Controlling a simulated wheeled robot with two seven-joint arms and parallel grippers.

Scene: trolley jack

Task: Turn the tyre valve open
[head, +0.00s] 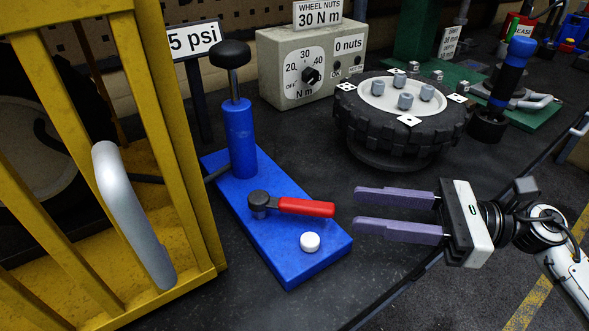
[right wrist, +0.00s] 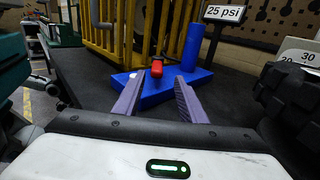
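The tyre valve is a red lever (head: 305,207) on a dark round pivot (head: 259,203), mounted on a blue base plate (head: 290,262). The lever points to the right in the head view, towards my right gripper (head: 357,210). That gripper is open and empty, with its two purple fingers level and just right of the lever's end, not touching it. In the right wrist view the red lever (right wrist: 157,67) shows ahead between the open fingertips. My left gripper is not in view.
A blue pump (head: 240,135) with a black knob stands behind the valve. A white button (head: 310,242) sits in front of the lever. A yellow cage (head: 190,160) with a grey handle (head: 125,205) is at left. A tyre (head: 400,125) lies behind my right gripper.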

